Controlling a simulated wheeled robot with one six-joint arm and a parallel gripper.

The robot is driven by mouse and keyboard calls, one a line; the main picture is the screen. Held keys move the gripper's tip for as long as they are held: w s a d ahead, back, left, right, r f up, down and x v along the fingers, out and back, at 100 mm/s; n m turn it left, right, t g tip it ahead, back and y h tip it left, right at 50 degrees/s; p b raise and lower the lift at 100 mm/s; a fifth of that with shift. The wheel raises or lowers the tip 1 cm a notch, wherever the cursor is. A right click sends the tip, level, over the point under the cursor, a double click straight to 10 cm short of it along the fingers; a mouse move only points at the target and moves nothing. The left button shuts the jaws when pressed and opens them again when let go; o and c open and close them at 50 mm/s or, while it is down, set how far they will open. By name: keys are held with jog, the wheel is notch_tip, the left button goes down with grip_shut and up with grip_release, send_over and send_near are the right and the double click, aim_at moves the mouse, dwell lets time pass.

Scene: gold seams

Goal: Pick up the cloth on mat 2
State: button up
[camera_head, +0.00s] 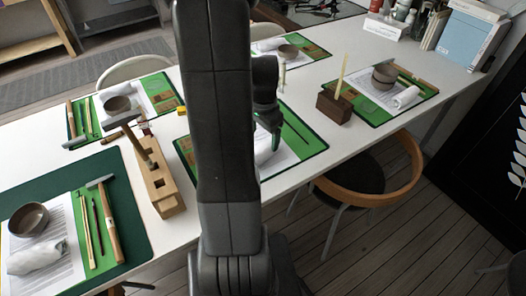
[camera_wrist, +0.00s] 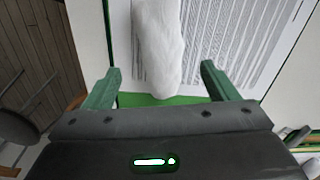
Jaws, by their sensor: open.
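A white rolled cloth (camera_wrist: 158,45) lies on a printed paper sheet (camera_wrist: 225,40) on a green mat (camera_wrist: 185,100) in the wrist view. My gripper (camera_wrist: 160,72) is open and empty, with one green finger on each side of the cloth's near end and a gap on both sides. In the head view my gripper (camera_head: 275,138) hangs over the middle green mat (camera_head: 306,138). My arm hides much of this mat and most of its cloth. No mat number is readable. Other white cloths lie on the front left mat (camera_head: 36,258) and the right mat (camera_head: 406,97).
A wooden block holder (camera_head: 165,187) with a hammer stands left of my arm. A dark wooden block (camera_head: 334,106) with an upright stick stands to the right. Bowls and tools lie on the other mats. A chair (camera_head: 372,185) stands at the table's near edge.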

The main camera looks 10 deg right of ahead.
aim_at(263, 146)
jog(key=shift+w+f, duration=0.1)
jog(key=shift+f, duration=3.1)
jog(key=shift+c, duration=0.2)
jog(key=c, duration=1)
